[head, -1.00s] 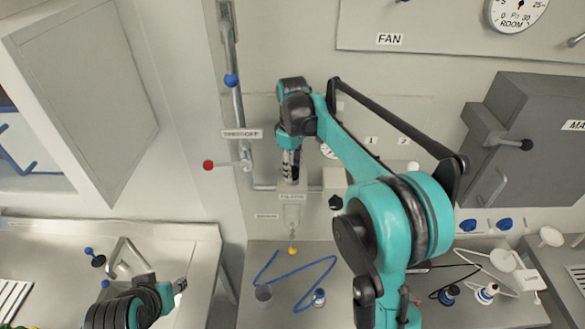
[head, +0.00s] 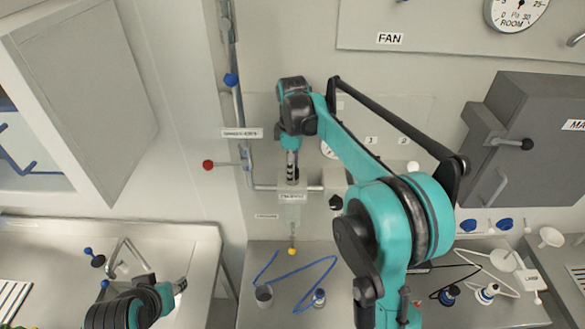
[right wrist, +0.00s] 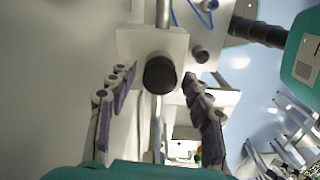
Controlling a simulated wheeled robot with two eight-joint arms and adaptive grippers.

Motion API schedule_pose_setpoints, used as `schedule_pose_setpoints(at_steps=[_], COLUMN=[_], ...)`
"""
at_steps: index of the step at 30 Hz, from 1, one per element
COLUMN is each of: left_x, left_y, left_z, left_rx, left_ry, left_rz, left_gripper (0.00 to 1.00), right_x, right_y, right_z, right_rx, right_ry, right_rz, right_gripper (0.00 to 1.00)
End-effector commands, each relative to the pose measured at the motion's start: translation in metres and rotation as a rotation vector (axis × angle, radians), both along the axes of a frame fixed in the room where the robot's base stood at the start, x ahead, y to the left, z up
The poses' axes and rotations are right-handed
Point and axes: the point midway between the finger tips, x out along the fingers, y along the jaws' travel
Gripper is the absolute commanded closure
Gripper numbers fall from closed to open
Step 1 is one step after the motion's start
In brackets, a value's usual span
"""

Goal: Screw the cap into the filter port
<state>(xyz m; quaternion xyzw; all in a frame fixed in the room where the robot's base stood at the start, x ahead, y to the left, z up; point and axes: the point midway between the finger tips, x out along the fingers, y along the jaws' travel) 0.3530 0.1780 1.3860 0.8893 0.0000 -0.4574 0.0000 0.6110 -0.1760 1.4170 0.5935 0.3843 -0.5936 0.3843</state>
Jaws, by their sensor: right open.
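The dark round cap (right wrist: 161,74) sits on the pale filter block (right wrist: 128,43) in the right wrist view. I cannot tell how deep it is in the port. My right gripper (right wrist: 160,82) is open, with one finger on each side of the cap and gaps between. In the head view my right gripper (head: 292,170) points down at the pale block (head: 292,192) on the wall pipe, and its fingers mostly hide the cap. My left gripper (head: 180,286) is at lower left over the bench, away from the block; its jaw state is unclear.
A red-knobbed lever (head: 208,165) sticks out left of the block. A yellow-tipped part (head: 292,251) hangs below it. A blue hose (head: 300,272) and small cups lie on the right-hand bench. A grey box (head: 520,140) stands at right. The left bench is mostly clear.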

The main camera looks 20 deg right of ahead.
Motion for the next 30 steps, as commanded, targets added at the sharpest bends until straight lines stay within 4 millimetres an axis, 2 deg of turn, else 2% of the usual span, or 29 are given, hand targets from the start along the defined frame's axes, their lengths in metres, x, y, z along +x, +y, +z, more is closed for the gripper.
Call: schedule_pose_setpoints(at_steps=[7, 17, 24, 30], left_x=[-0.0001, 0.0, 0.0, 0.0], left_y=[0.0, 0.0, 0.0, 0.0], left_z=[-0.0021, -0.0021, -0.0038, -0.0038], left_rx=[0.0, 0.0, 0.0, 0.0], left_ry=[0.0, 0.0, 0.0, 0.0], left_rz=[0.0, 0.0, 0.0, 0.0], left_gripper=[0.6, 0.6, 0.6, 0.6], right_x=[0.0, 0.0, 0.0004, 0.0013], right_y=[0.0, 0.0, 0.0, 0.0005], right_z=[-0.0003, -0.0001, -0.0003, 0.0004], right_rx=[0.0, 0.0, 0.0, -0.001], right_ry=[0.0, 0.0, -0.001, -0.003], right_rz=[0.281, 0.33, 0.597, 0.676], right_gripper=[0.5, 0.5, 0.5, 0.5])
